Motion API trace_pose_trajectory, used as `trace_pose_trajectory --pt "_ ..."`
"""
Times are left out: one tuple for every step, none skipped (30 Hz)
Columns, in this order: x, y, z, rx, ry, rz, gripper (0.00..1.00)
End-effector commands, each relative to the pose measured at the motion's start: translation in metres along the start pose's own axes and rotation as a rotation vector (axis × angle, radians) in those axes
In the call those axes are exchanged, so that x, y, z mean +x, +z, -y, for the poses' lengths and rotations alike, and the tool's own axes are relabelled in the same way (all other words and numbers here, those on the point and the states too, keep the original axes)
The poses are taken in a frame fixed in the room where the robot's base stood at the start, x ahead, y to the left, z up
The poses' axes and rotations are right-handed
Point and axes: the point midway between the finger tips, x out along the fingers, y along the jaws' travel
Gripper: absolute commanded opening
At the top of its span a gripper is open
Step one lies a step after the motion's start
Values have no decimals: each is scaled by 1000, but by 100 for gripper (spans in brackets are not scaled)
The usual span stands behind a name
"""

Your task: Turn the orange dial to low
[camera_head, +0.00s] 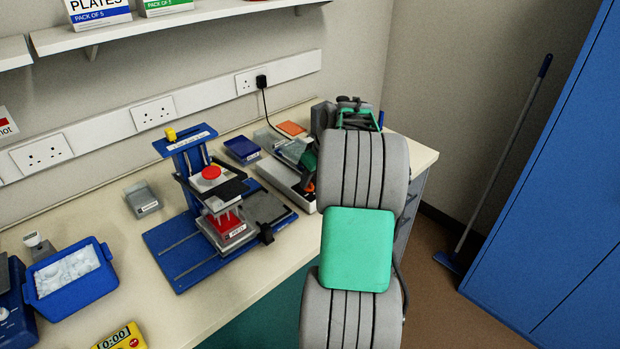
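A low white device (277,178) stands on the bench right of the blue stand. A small orange part (309,187) shows at its right end, against the edge of my arm; it looks like the orange dial. Its markings and pointer are too small and covered to read. My grey and green arm reaches over the bench's right end and hides part of the device. My gripper cannot be made out clearly; dark and green parts beside the arm, near the device, may belong to it. Whether it touches the dial is hidden.
A blue stand (170,247) with a red-topped press is mid-bench. A blue ice tub (75,285), a yellow timer (122,338) and a small grey box (143,199) are to the left. A blue box (242,149) and orange pad (291,128) lie behind. A blue cabinet (560,190) stands right.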

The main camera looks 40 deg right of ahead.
Motion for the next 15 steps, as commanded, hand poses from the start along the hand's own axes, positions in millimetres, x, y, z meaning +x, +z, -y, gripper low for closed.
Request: trace_pose_trajectory --pt "3 0 0 0 -1 1 30" --pt "4 0 0 0 0 0 30" --pt "5 0 0 0 0 0 30" --pt "6 0 0 0 1 -1 30" --pt "6 0 0 0 1 -1 30" --pt "6 0 0 0 1 -1 30" --pt "6 0 0 0 1 -1 30" --pt "6 0 0 0 1 0 30" --pt "6 0 0 1 1 0 29" --pt "6 0 0 1 1 0 27" --pt "6 0 0 1 1 0 24" --pt "6 0 0 1 1 0 21" --pt "6 0 0 1 1 0 19" --pt "6 0 0 1 1 0 16" --pt "6 0 0 1 1 0 13"
